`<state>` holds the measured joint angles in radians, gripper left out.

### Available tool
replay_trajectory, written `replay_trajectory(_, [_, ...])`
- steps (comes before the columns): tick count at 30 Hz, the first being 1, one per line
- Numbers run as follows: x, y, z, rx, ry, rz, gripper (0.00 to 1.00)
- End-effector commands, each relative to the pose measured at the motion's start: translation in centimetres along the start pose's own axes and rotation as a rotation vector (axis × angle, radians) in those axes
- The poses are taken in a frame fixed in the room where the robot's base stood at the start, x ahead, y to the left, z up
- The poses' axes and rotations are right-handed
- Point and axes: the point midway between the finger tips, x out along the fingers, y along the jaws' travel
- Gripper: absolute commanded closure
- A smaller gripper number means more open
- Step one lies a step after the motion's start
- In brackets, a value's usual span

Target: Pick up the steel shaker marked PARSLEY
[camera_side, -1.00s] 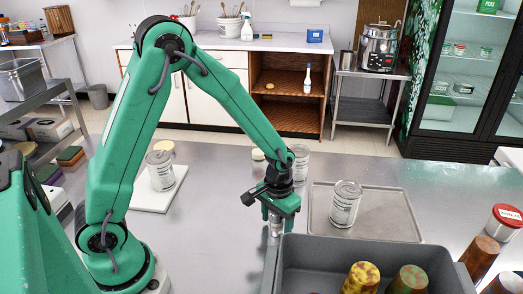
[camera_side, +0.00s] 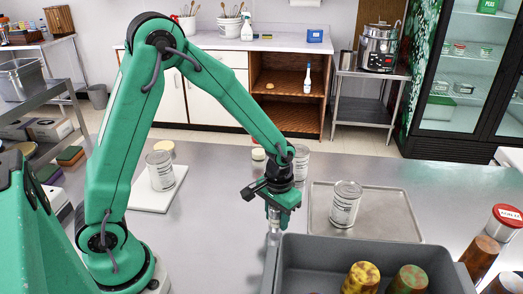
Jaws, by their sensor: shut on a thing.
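My gripper (camera_side: 274,212) is in the middle of the view, above the steel counter by the left rear corner of the grey tub. It is shut on a narrow steel-coloured thing (camera_side: 274,215), mostly hidden by the fingers. I cannot read any marking on it, so I cannot tell whether it is the PARSLEY shaker. Steel cans with white labels stand upright: one (camera_side: 161,172) on a white board at left, one (camera_side: 345,204) on the tray at right, one (camera_side: 301,164) behind my gripper. Their labels are too small to read.
The grey tub (camera_side: 330,253) is at the front, with patterned tumblers (camera_side: 362,279) in it. A flat tray (camera_side: 392,213) lies behind it. A red-topped steel container (camera_side: 505,222) stands at far right.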

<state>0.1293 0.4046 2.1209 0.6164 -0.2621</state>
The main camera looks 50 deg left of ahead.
Motion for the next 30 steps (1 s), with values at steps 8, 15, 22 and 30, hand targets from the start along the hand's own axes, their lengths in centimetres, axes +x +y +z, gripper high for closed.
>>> replay_trajectory(8, [-3.8,0.0,-0.1,0.000,0.006,0.002,0.88])
replay_trajectory(15, [-7.1,0.0,-0.1,0.000,0.005,0.001,0.88])
replay_trajectory(22, [-8.5,0.0,0.0,0.000,0.001,0.000,0.88])
replay_trajectory(30, [-8.6,0.0,0.0,0.000,0.000,0.000,0.88])
